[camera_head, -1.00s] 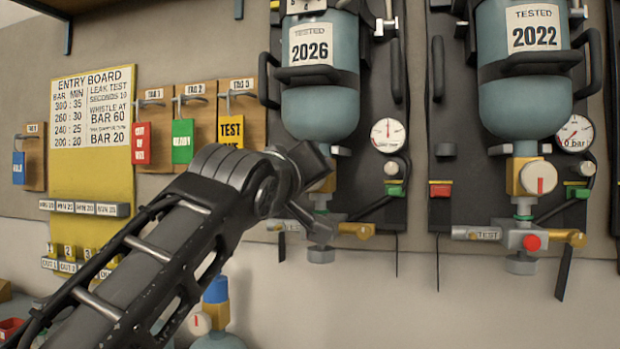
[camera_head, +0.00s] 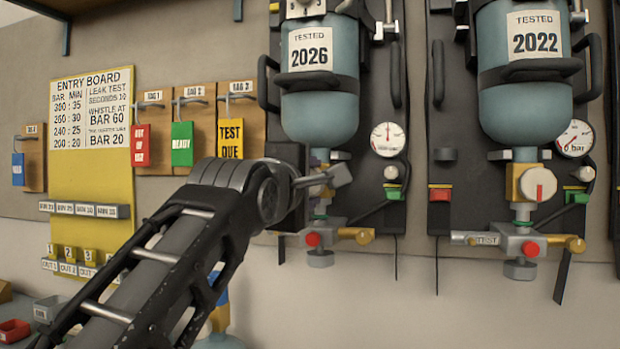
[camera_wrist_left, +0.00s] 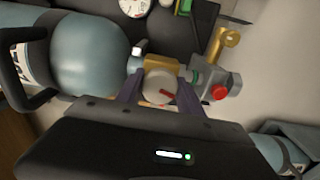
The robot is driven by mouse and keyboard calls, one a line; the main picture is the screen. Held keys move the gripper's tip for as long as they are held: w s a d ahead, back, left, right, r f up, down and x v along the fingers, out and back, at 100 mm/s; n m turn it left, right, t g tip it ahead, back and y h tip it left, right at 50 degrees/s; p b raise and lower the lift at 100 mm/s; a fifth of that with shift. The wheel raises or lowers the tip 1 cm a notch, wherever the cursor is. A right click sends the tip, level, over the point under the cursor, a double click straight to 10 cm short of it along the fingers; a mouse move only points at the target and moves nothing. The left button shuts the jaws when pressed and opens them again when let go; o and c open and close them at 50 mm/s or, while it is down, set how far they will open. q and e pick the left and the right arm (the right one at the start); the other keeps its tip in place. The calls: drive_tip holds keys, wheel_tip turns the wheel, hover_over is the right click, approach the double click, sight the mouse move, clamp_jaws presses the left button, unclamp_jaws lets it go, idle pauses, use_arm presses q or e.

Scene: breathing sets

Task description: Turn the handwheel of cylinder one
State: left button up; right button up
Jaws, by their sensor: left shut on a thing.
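The left cylinder (camera_head: 320,115), blue-grey and labelled 2026, hangs upside down on a dark backplate, with its valve below. Its round pale handwheel (camera_wrist_left: 158,88), with a red mark on it, shows in the left wrist view. My left gripper (camera_wrist_left: 159,97) has one finger on each side of the handwheel and is shut on it. In the head view my left gripper (camera_head: 318,182) is at the valve just below the cylinder and hides the handwheel. My right gripper is in neither view.
A second cylinder (camera_head: 525,110), labelled 2022, hangs to the right with its own handwheel (camera_head: 538,184). A pressure gauge (camera_head: 387,139) and red button (camera_head: 312,239) sit close to my gripper. Hanging tags (camera_head: 182,143) and the entry board (camera_head: 92,107) are on the left.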

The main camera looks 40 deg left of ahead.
use_arm(q)
drive_tip(key=shift+n+p, duration=0.4)
drive_tip(key=shift+n, duration=1.3)
drive_tip(key=o, duration=1.4)
drive_tip(key=v, duration=0.7)
drive_tip(key=shift+s+b, duration=0.3)
drive_tip(key=shift+s, duration=0.05)
drive_tip(key=shift+d, duration=0.1)
